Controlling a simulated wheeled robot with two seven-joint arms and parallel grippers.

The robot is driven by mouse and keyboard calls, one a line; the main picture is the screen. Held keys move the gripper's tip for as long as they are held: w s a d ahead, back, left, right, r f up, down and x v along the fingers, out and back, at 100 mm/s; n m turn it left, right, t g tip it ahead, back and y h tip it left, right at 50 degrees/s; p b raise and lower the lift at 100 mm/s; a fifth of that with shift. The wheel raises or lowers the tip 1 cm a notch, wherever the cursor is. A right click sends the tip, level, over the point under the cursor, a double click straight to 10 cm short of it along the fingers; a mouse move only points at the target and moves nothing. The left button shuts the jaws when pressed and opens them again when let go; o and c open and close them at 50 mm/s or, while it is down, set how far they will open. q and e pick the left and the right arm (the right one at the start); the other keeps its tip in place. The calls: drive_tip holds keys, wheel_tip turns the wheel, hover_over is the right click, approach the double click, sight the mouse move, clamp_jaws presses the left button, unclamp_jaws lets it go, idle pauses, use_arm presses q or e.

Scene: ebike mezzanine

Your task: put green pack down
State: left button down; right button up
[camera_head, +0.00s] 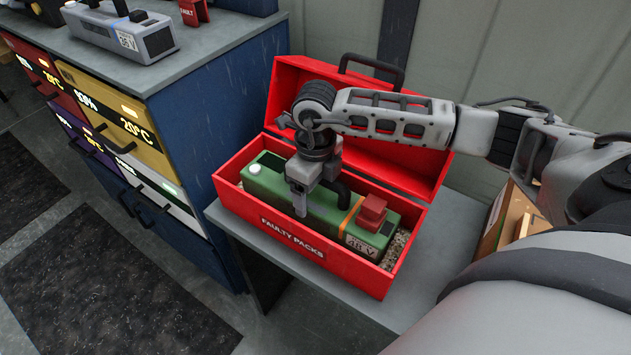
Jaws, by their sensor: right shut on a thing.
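The green pack (325,213) lies lengthwise inside the open red box marked "FAULTY PACKS" (251,242). The fingers hide part of the pack. Whether the pack's underside touches the box's bed cannot be seen. My left gripper is not in view.
The box's lid (415,125) stands open behind my right arm. The box rests on a grey table (359,318). A blue cabinet (205,110) with coloured drawers stands at left, with a grey pack (120,29) on top. A cardboard box (508,217) is at right.

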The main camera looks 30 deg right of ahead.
drive_tip(key=shift+w+r, duration=0.2)
drive_tip(key=o, duration=2)
drive_tip(key=shift+s+f, duration=0.2)
drive_tip(key=shift+s, duration=0.05)
wheel_tip(320, 180, up, 12)
drive_tip(key=shift+r+b, duration=0.1)
drive_tip(key=shift+b, duration=0.2)
